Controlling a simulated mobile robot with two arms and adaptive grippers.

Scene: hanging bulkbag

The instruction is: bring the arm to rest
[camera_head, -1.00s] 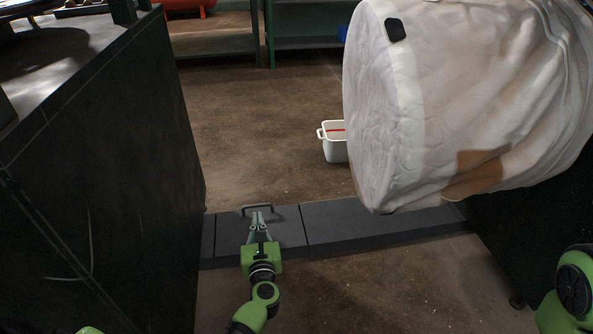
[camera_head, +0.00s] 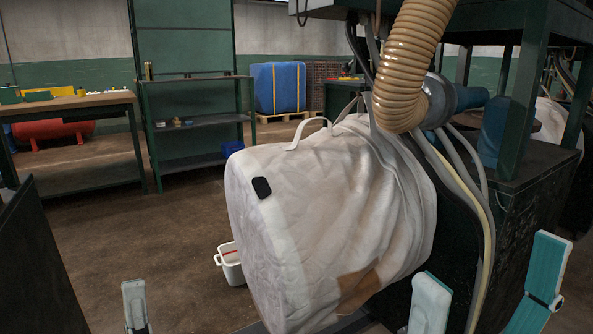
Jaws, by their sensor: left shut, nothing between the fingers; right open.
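My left gripper (camera_head: 134,288) shows at the bottom left edge as narrow grey fingers, shut and empty, in front of the brown floor. My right gripper (camera_head: 492,262) is at the bottom right, with two teal fingers spread wide and nothing between them. The white bulk bag (camera_head: 335,215) hangs tilted between the two grippers, its round end facing left. It has a black patch and a brown patch. The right gripper's left finger overlaps the bag's lower right side in the picture; I cannot tell whether they touch. Both arms are mostly out of view below.
A ribbed tan hose (camera_head: 410,65) comes down above the bag. A dark machine frame (camera_head: 520,190) with cables stands at right. A white bucket (camera_head: 231,268) is on the floor behind the bag. A dark panel (camera_head: 35,265) stands at left. Open floor (camera_head: 120,235) lies between.

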